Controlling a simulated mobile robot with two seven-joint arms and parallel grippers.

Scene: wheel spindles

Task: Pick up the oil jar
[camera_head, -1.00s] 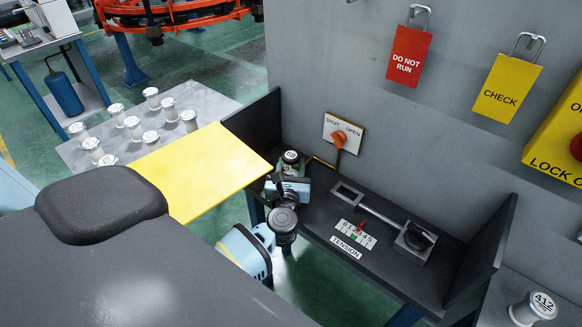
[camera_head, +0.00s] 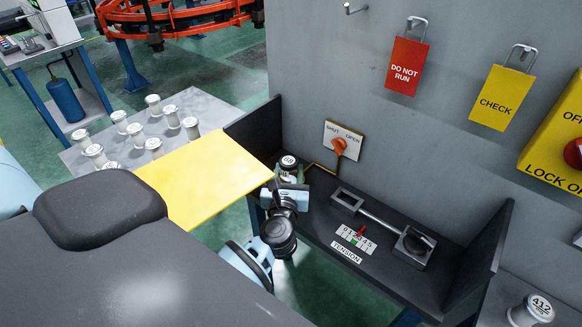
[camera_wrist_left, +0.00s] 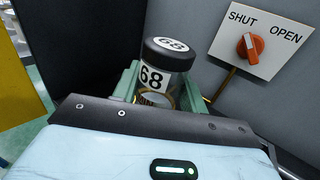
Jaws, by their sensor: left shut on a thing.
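The oil jar (camera_head: 289,165) has a dark lid with a white disc reading 68. It is at the left end of the dark shelf (camera_head: 320,222), below the shut/open valve plate. In the left wrist view the jar (camera_wrist_left: 155,78) is upright in the picture, with its 68 label towards the camera. My left gripper (camera_wrist_left: 162,92) is shut on it, with one green finger on each side. In the head view the left gripper (camera_head: 289,180) hides the jar's lower part. Whether its base touches the shelf cannot be seen. My right gripper is not in view.
The orange valve handle (camera_head: 339,146) is on the wall close behind the jar. A yellow panel (camera_head: 205,178) lies to the left beyond the shelf's dark side wall (camera_head: 253,128). A tension lever (camera_head: 380,222) lies along the shelf to the right. White spools (camera_head: 135,130) stand farther left.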

